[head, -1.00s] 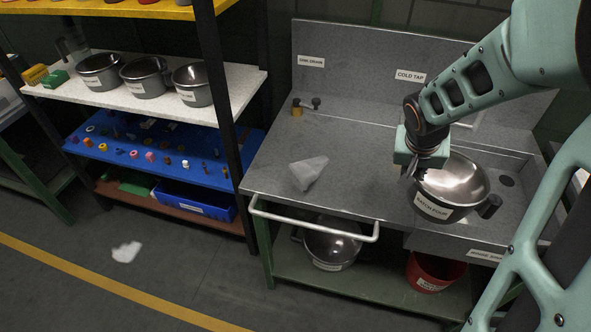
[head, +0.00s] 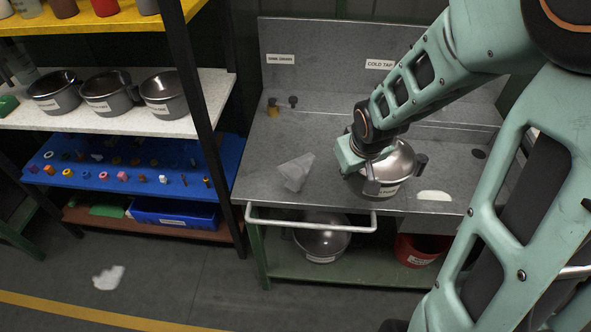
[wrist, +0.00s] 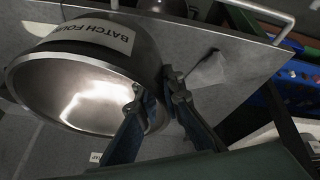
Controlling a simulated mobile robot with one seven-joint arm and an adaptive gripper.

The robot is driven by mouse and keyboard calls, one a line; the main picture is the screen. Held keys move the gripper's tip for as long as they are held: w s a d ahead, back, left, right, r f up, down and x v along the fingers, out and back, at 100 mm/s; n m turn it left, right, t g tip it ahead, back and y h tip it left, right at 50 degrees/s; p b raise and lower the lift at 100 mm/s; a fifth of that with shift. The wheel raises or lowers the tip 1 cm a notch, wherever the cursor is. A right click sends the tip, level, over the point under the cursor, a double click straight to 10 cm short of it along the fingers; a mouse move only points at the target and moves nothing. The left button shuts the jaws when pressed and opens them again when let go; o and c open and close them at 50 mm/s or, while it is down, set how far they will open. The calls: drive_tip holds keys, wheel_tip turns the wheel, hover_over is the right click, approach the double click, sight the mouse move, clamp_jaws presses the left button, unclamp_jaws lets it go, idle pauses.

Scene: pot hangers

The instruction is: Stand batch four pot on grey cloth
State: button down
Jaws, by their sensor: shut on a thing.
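The batch four pot (head: 400,165) is a dark steel bowl with a shiny inside and a black side handle, roughly upright over the worktop left of the sink. Its BATCH FOUR label reads clearly in the wrist view (wrist: 85,40). My gripper (wrist: 160,98) is shut on the pot's rim, one finger inside and one outside. In the head view my gripper (head: 367,170) hides the pot's left part. A crumpled light grey piece that looks like the grey cloth (head: 295,172) lies left of the pot, apart from it. I cannot tell whether the pot's base touches the worktop.
A white patch (head: 434,196) lies on the worktop right of the pot. Several similar pots (head: 108,92) stand on a white shelf at left. Another pot (head: 322,238) and a red bucket (head: 418,250) are below the bench. A rail (head: 310,222) runs along the bench front.

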drive_tip(key=s+a+r+n+g+y+p, duration=0.1)
drive_tip(key=s+a+r+n+y+p, duration=0.2)
drive_tip(key=a+n, duration=0.45)
drive_tip(key=shift+n, duration=0.55)
drive_tip(key=w+a+f+b, duration=0.3)
drive_tip(key=f+b, duration=0.1)
drive_tip(key=w+a+f+b, duration=0.3)
drive_tip(key=f+b, duration=0.1)
drive_tip(key=w+a+f+b, duration=0.3)
drive_tip(key=f+b, duration=0.1)
drive_tip(key=shift+d+f+b, duration=0.1)
drive_tip(key=shift+f+b, duration=0.2)
drive_tip(key=shift+f, duration=0.1)
